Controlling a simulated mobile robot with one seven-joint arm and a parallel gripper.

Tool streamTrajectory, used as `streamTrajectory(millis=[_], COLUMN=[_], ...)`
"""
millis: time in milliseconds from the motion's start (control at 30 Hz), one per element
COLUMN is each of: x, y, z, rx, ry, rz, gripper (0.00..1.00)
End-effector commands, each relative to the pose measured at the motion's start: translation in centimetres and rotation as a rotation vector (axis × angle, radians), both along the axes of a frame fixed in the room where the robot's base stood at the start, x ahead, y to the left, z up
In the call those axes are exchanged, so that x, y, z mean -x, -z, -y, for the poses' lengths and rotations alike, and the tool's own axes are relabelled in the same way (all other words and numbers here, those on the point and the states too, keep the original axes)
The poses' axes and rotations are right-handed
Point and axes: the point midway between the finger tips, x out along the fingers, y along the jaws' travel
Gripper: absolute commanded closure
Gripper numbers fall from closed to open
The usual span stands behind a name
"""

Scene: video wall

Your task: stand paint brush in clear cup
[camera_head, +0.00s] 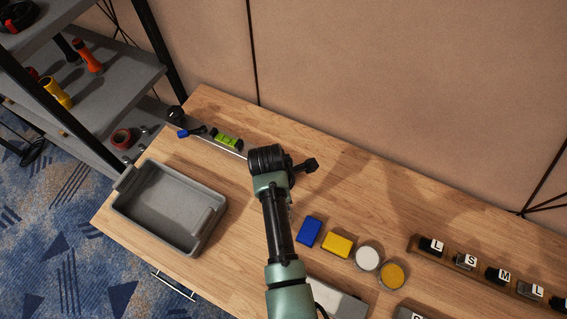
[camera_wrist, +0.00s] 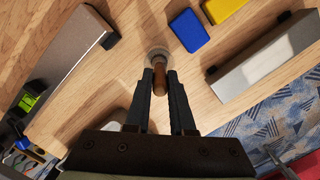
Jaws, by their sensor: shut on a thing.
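My gripper (camera_wrist: 160,78) is shut on a slim brown wooden piece, which appears to be the paint brush (camera_wrist: 159,82). Only a short length of it shows between the fingertips. Just beyond the fingertips is a small round greyish, see-through-looking thing (camera_wrist: 157,53), possibly the clear cup. It overlaps the end of the brown piece in the wrist view, and I cannot tell whether the brush is inside it or only in line with it. In the head view my arm and gripper (camera_head: 308,165) are over the table's middle, and neither brush nor cup can be made out.
A blue block (camera_head: 309,230) and a yellow block (camera_head: 337,244) lie right of my arm, beside two round containers, one white (camera_head: 368,257), one yellow (camera_head: 392,274). A level (camera_head: 228,142) lies at the back left. A grey tray (camera_head: 128,211) stands left. Labelled blocks line a rack (camera_head: 460,268).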

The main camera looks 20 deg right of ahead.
Motion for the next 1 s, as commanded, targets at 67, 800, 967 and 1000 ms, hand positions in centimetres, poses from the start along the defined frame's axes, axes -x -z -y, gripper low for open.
streamTrajectory(millis=[67,800,967,1000], x=[-0.04,-0.03,-0.06,-0.08], y=[0.49,0.61,0.37,0.12], z=[0.01,-0.01,-0.04,-0.07], rx=[0.000,0.000,0.000,0.000], ry=[0.000,0.000,0.000,0.000], rz=[0.001,0.000,0.001,0.001], gripper=[1.00,0.43,0.43,0.43])
